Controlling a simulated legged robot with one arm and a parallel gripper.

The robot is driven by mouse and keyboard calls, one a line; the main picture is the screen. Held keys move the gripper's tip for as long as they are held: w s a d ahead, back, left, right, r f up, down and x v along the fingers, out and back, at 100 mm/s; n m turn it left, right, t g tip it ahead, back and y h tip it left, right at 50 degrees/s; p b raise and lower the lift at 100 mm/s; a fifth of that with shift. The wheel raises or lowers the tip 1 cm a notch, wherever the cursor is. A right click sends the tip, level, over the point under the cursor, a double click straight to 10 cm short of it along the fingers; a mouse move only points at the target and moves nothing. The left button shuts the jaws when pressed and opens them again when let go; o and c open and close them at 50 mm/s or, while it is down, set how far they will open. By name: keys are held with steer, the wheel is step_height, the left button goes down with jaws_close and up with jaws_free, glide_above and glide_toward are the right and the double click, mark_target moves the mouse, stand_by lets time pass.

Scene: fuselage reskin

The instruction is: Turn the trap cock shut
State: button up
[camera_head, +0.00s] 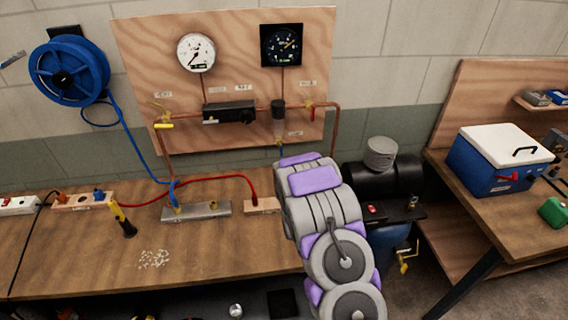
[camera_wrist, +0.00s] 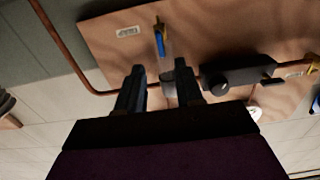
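The trap cock hangs below the dark trap bowl (camera_head: 278,107) on the wooden panel. In the head view only a bit of its blue handle (camera_head: 281,150) shows above my arm. In the wrist view, which looks upside down, the cock has a brass body and a blue lever (camera_wrist: 161,45) lying nearly in line with the drain. My gripper (camera_wrist: 159,75) is open and empty. Its two dark fingers stand apart, with the trap bowl's grey part (camera_wrist: 168,88) behind the gap and the lever just beyond the tips in the picture. I cannot tell the remaining depth. My arm hides the gripper in the head view.
The panel (camera_head: 140,60) also carries a black regulator (camera_head: 229,112), a white gauge (camera_head: 196,52), a yellow-handled valve (camera_head: 163,126), a red-handled valve (camera_head: 312,113) and copper pipe (camera_wrist: 62,45). Hoses and a metal manifold (camera_head: 196,210) lie on the bench (camera_head: 60,250) below.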

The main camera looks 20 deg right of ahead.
steer(key=v, duration=0.6)
steer(key=shift+s, duration=0.15)
stand_by(0.3)
steer(key=s+a+r+g+y+b, duration=0.1)
steer(key=s+a+r+g, duration=0.25)
steer(key=s, duration=0.25)
steer(key=s+a+r+n+g+y, duration=0.1)
steer(key=s+a+r+g+y, duration=0.1)
steer(key=s+a+g, duration=0.35)
steer(key=s+a+r+g+y+b, duration=0.1)
steer(key=s+a+r+g, duration=0.1)
steer(key=s+a+g, duration=0.3)
steer(key=s+a+r+g, duration=0.1)
steer(key=s+r, duration=0.1)
steer(key=s, duration=0.7)
steer(key=s+a+r+n+g, duration=0.1)
steer(key=s+r+g, duration=0.1)
steer(key=s, duration=0.8)
steer(key=s+a+r+n+g+y, duration=0.1)
steer(key=s+a+r+g, duration=0.1)
steer(key=s, duration=0.8)
steer(key=shift+r+b, duration=0.35)
steer(key=shift+r, duration=0.1)
steer(key=shift+o, duration=0.2)
steer(key=shift+w, duration=0.1)
